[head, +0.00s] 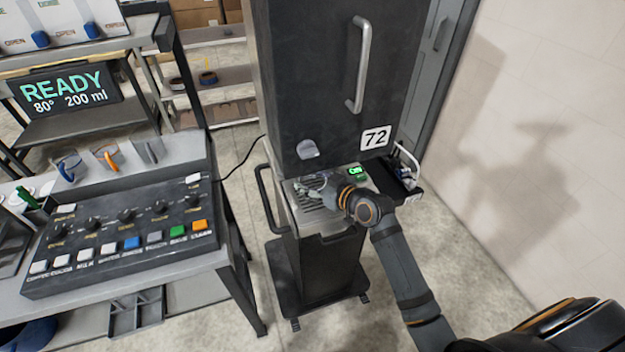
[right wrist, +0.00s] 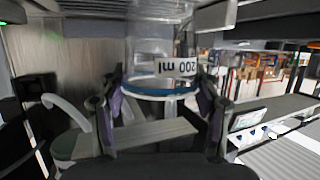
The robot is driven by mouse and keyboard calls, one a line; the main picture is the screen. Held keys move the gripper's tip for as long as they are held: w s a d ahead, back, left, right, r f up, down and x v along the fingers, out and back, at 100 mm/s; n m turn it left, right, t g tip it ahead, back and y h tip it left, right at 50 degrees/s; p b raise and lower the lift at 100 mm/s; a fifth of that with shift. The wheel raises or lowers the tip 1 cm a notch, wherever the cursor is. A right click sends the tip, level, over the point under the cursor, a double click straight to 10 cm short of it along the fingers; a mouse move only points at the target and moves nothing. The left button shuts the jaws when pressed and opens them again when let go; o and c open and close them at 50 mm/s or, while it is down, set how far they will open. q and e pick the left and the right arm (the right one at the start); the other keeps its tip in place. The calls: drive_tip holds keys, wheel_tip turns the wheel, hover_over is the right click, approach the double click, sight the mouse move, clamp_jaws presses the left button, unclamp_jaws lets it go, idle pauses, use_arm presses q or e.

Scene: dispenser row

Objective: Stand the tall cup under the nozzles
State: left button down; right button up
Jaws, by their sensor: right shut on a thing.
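My right gripper (head: 318,187) reaches in low at the front of the dark dispenser cabinet (head: 335,70), over the slotted drip tray (head: 312,203). In the right wrist view its fingers (right wrist: 160,112) are shut on a clear cup (right wrist: 150,60) with a blue band and a "200 ml" label, which appears upside down there. In the head view the cup is hard to make out behind the gripper. I cannot tell whether its base touches the tray. The nozzles are not clearly visible. My left gripper is not in view.
A control console (head: 125,235) with knobs and coloured buttons stands on a bench at the left. A "READY 80° 200 ml" display (head: 65,90) is behind it. A side handle (head: 268,200) sticks out left of the dispenser stand. A small black shelf (head: 400,180) is at its right.

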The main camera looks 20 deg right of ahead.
drive_tip(key=shift+f, duration=0.3)
drive_tip(key=o, duration=1)
drive_tip(key=v, duration=0.7)
drive_tip(key=shift+s+d, duration=0.15)
drive_tip(key=shift+s, duration=0.05)
